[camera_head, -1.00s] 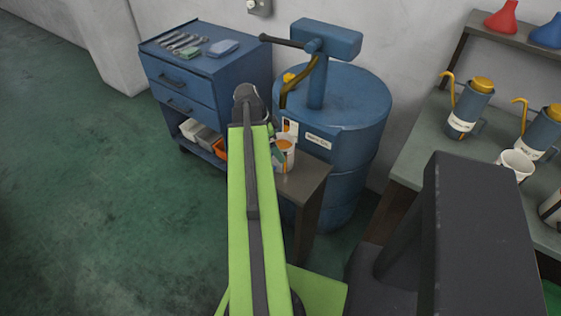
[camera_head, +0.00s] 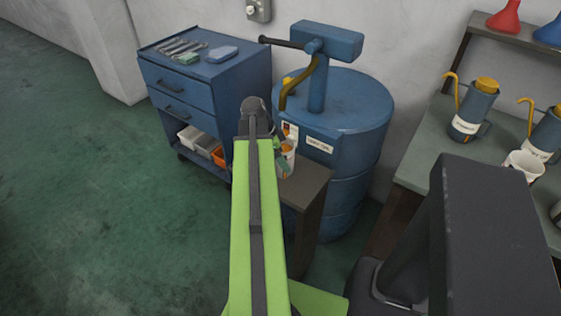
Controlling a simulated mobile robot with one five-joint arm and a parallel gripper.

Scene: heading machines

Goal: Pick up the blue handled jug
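A white jug (camera_head: 288,153) with an orange label stands on a small brown stand in front of the blue drum. A teal piece at its left side may be its handle; my arm partly covers it. My green arm reaches forward to the jug's left edge in the picture. The dark joint at its far end hides my gripper, so I cannot see its fingers or whether they touch the jug. On the right bench stand blue cans, one nearer the middle (camera_head: 466,128) and another at the right edge (camera_head: 545,134), with yellow lids and spouts.
The small stand (camera_head: 312,181) is close to the blue drum (camera_head: 350,115) with its pump. A blue tool cart (camera_head: 205,85) is behind left. The grey-green bench (camera_head: 432,150) holds a white cup (camera_head: 525,163). The floor at left is clear.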

